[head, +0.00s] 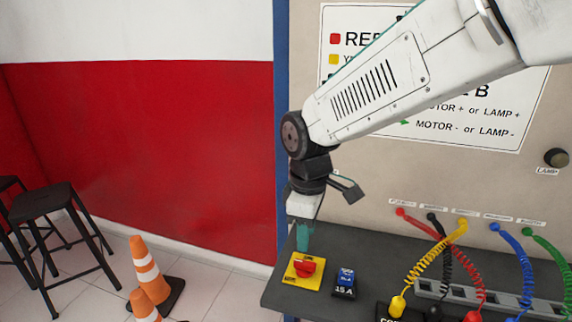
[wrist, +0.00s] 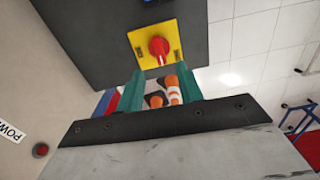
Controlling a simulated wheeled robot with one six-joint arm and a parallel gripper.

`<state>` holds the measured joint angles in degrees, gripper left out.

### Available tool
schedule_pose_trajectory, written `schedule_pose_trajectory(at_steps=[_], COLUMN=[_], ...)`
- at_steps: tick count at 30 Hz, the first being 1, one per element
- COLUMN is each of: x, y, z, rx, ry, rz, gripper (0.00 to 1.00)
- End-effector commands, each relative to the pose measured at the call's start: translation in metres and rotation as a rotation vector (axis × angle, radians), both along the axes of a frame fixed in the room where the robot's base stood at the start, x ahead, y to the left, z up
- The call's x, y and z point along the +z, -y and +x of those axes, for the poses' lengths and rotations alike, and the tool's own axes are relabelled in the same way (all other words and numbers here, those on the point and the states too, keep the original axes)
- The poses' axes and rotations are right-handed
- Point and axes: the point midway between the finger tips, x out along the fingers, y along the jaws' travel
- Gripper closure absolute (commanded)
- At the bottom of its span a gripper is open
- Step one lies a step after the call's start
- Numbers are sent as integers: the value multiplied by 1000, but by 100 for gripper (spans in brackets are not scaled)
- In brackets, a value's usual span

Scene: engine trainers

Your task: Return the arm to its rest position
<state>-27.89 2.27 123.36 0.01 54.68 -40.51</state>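My arm (head: 370,90) reaches in from the upper right of the head view, across the panel. My gripper (head: 303,236) points down at the left end of the dark bench, close to a red rotary switch on a yellow plate (head: 304,270). In the wrist view my gripper (wrist: 161,82) shows two green fingers spread apart with nothing between them. The switch (wrist: 158,46) lies beyond the fingertips there. I cannot tell the exact gap between the fingertips and the switch.
A blue 15 A breaker (head: 345,280) stands right of the switch. Coiled yellow (head: 430,262), black, red and blue cables hang over the bench (head: 380,242). Traffic cones (head: 147,268) and black stools (head: 55,225) stand on the floor at left. Open floor lies between cones and bench.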

Motion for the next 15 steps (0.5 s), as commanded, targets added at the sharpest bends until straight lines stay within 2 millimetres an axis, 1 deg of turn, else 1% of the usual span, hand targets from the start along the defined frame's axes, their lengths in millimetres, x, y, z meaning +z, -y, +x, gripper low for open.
schedule_pose_trajectory(at_steps=[2,3,4,6,11,14,15], x=[-5,-7,-6,3,23,36,40], y=[5,9,15,35,79,108,120], z=[-8,-18,-26,-43,-77,-102,-113], rx=[-71,-121,-168,-287,-525,-680,-744], ry=[-29,-51,-62,-74,-76,-66,-60], rz=[-17,-33,-41,-54,-62,-58,-53], gripper=[64,64,64,64,64,64,64])
